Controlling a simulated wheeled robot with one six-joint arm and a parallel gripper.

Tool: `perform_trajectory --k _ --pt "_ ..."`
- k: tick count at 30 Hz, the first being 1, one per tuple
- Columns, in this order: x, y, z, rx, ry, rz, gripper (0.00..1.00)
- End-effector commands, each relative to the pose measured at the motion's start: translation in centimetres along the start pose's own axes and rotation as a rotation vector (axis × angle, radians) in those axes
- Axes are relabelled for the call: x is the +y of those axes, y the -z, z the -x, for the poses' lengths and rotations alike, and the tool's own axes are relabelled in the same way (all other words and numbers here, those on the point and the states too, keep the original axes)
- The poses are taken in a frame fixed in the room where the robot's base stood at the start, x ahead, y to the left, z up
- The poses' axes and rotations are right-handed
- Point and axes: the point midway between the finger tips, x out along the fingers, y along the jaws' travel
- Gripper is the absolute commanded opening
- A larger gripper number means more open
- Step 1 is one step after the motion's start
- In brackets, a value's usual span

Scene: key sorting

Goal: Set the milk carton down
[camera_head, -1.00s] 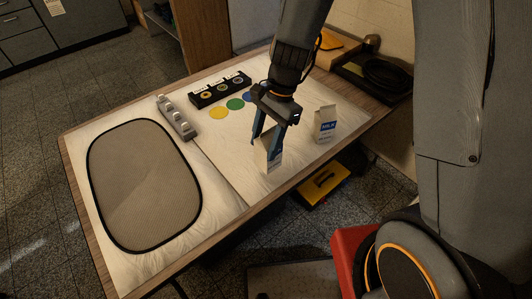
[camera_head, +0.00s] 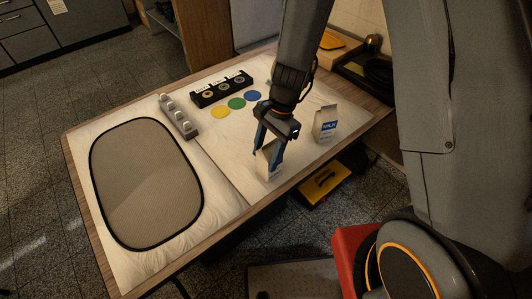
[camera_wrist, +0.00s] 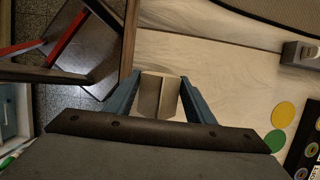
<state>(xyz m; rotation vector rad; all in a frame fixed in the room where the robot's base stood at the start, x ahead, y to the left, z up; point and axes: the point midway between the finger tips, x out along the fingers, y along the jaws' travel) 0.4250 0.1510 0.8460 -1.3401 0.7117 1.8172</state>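A white milk carton (camera_head: 267,170) is between the two fingers of my gripper (camera_head: 269,147), over the near right part of the table. In the wrist view, the carton's top (camera_wrist: 158,95) fills the gap between the fingertips, and my gripper (camera_wrist: 160,88) is shut on it. The carton looks upright. I cannot tell whether its base touches the table. A second carton (camera_head: 325,123), with a blue MILK label, stands upright on the table to the right, apart from my gripper.
A dark-rimmed grey mesh mat (camera_head: 148,185) covers the table's left. A grey block with knobs (camera_head: 178,118), a black key rack (camera_head: 221,88) and yellow, green and blue discs (camera_head: 237,104) lie further back. The table's near edge is close to the held carton.

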Motion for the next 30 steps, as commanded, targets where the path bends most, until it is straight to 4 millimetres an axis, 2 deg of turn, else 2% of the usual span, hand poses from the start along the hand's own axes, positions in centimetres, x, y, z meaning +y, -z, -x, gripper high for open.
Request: perform_trajectory --k 1,3,11,16,20,30 --pt "0.0 0.0 0.0 0.0 0.0 0.0 0.58" --pt "0.0 0.0 0.1 0.0 0.0 0.0 0.65" --pt "0.0 0.0 0.1 0.0 0.0 0.0 0.65" --pt "-0.1 -0.1 1.1 0.001 0.004 0.0 0.65" --pt "-0.2 0.0 2.9 0.003 0.006 0.001 0.65" --pt "-0.1 0.0 9.1 0.002 0.005 0.0 0.65"
